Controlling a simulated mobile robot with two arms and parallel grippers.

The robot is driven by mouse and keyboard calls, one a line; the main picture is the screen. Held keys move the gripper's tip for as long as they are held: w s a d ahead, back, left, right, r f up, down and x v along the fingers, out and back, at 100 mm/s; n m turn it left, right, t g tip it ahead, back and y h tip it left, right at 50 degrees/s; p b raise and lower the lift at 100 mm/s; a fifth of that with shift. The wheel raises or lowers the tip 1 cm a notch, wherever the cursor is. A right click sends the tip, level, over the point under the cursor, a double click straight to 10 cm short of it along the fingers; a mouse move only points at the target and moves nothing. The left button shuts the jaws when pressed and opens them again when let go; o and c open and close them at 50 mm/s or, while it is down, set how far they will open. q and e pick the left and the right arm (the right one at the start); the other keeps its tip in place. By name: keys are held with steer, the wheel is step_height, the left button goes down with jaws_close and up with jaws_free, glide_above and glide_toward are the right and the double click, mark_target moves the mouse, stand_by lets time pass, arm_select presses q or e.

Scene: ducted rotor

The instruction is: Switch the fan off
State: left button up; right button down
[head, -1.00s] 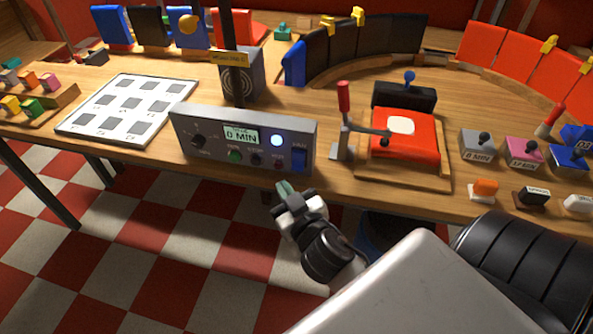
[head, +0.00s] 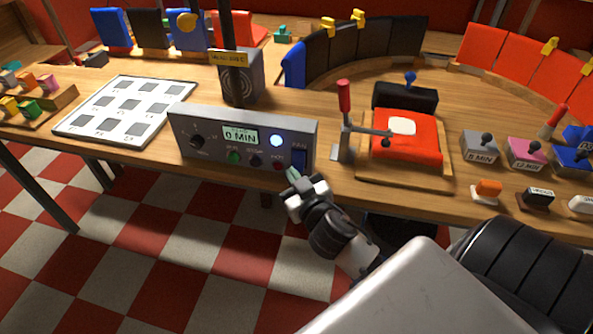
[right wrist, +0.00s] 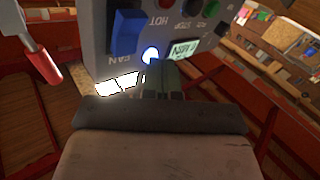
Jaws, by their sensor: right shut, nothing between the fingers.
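The grey control panel (head: 240,120) stands at the table's front edge, with a display reading 0 MIN and a lit bluish-white lamp (head: 277,141). The blue fan rocker switch (head: 299,159) is at its right end. In the right wrist view the blue switch (right wrist: 127,32) shows beside the upside-down word FAN. My right gripper (head: 292,175) is shut and empty, just below and in front of the switch. In the right wrist view its fingertips (right wrist: 164,76) are below the lamp and to the right of the switch. Contact with the panel cannot be told. My left gripper is out of view.
A red-handled lever (head: 344,105) stands right of the panel, beside a red device (head: 405,145) on a wooden board. A white grid sheet (head: 125,108) lies to the left. A dark box with a round grille (head: 241,78) stands behind the panel. The space before the table is free.

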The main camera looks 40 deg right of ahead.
mark_target(293, 162)
steer(key=shift+w+d+f, duration=0.4)
steer(key=shift+w+d, duration=0.2)
steer(key=shift+d, duration=0.1)
steer(key=shift+w+d+f, duration=0.1)
stand_by(1.6)
steer(key=shift+w+d, duration=0.15)
steer(key=shift+d, duration=0.05)
steer(key=shift+w+d+f+b, duration=0.25)
steer(key=shift+w+d+b, duration=0.05)
steer(key=shift+d, duration=0.05)
stand_by(0.8)
steer(key=shift+d, duration=0.25)
stand_by(0.9)
steer(key=shift+a, duration=0.2)
steer(key=shift+s+a+r+p, duration=0.25)
steer(key=shift+s+a+p, duration=0.05)
steer(key=shift+s+a, duration=0.15)
steer(key=shift+w, duration=0.1)
